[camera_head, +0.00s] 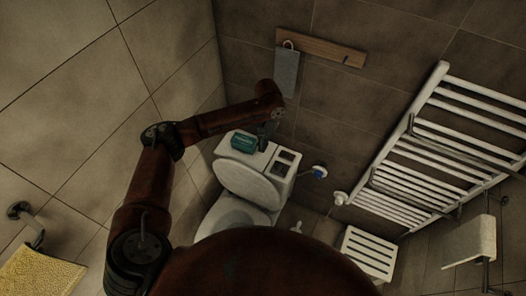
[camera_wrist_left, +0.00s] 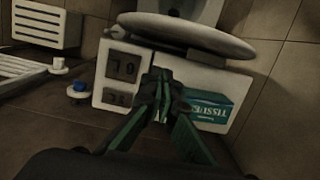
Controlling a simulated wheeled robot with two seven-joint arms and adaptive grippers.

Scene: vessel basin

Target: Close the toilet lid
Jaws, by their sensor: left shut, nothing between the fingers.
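The white toilet lid (camera_head: 248,184) stands raised, leaning back toward the cistern (camera_head: 264,162), above the toilet seat and bowl (camera_head: 232,216). In the left wrist view the lid (camera_wrist_left: 190,36) shows nearly edge-on across the top, with part of the bowl (camera_wrist_left: 190,8) beyond it. My left gripper (camera_head: 264,131) is over the back of the cistern, behind the lid. In the left wrist view its green-and-black fingers (camera_wrist_left: 162,76) are shut and empty, pointing toward the lid; I cannot tell whether they touch it. My right gripper is not in view.
A teal tissue box (camera_head: 243,141) and two dark-framed items (camera_head: 285,161) sit on the cistern, either side of my gripper. A towel (camera_head: 287,72) hangs behind. A white towel radiator (camera_head: 437,130) and white slatted stool (camera_head: 368,252) are at right.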

